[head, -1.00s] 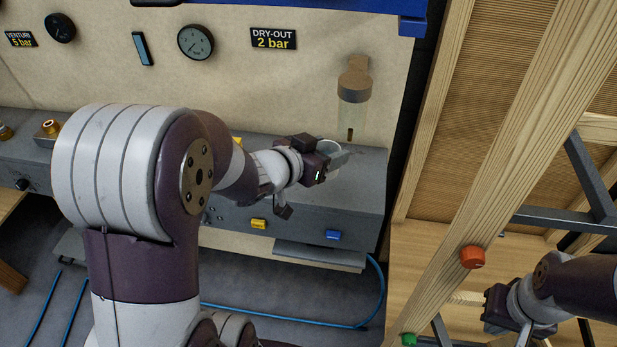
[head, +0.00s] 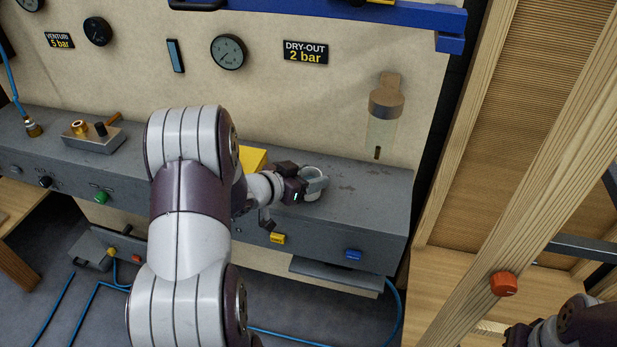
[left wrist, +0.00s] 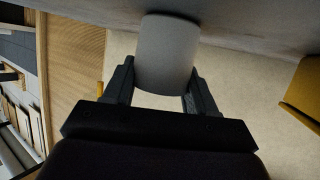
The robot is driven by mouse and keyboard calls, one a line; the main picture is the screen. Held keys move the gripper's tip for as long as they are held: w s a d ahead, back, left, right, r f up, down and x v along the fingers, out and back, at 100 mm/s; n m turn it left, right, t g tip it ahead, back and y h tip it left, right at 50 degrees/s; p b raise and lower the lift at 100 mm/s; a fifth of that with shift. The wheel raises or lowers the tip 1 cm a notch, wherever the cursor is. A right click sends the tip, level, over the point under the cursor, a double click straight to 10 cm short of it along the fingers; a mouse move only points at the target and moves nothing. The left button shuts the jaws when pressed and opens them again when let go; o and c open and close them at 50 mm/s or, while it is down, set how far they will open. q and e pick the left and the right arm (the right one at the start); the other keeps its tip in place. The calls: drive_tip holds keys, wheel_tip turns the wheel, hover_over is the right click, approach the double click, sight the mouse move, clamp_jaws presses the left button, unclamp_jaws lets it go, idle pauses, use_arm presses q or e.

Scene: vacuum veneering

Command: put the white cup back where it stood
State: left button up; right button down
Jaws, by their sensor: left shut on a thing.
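The white cup (head: 312,184) is between the fingers of my left gripper (head: 316,187), above the right half of the grey bench (head: 365,200). The gripper is shut on its sides. In the left wrist view the cup (left wrist: 167,52) sits between the two dark fingers (left wrist: 163,85), its far end against the grey surface in the picture. I cannot tell whether it touches the bench or hangs just above it. My right gripper (head: 518,336) shows only in part at the bottom right edge; its fingers are not clear.
A yellow block (head: 253,158) stands on the bench just left of the cup, partly behind my left arm. Bench top right of the cup is clear. A wooden frame with a red knob (head: 504,284) stands at right.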

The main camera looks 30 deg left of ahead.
use_arm(q)
drive_tip(key=o, duration=1.1)
drive_tip(key=shift+f, duration=0.15)
drive_tip(key=shift+r, duration=0.35)
drive_tip(key=p+v, duration=0.2)
drive_tip(key=v, duration=1)
drive_tip(key=s+d+f+n+g+y, duration=0.1)
drive_tip(key=s+d+g, duration=0.2)
drive_tip(key=d+g, duration=0.1)
drive_tip(key=s+d+f+n+g+y, duration=0.1)
drive_tip(key=s+d+f+g, duration=0.1)
drive_tip(key=d, duration=0.4)
drive_tip(key=s+d+f+g+y, duration=0.1)
drive_tip(key=s+d+g+y, duration=0.1)
drive_tip(key=s+d+g, duration=0.2)
drive_tip(key=shift+s+d+f+n+g, duration=0.1)
drive_tip(key=shift+d+n+g, duration=0.1)
drive_tip(key=shift+d+g, duration=0.2)
drive_tip(key=shift+s+d+f+n+g, duration=0.1)
drive_tip(key=shift+d+f+n+g, duration=0.1)
drive_tip(key=shift+d+g, duration=0.25)
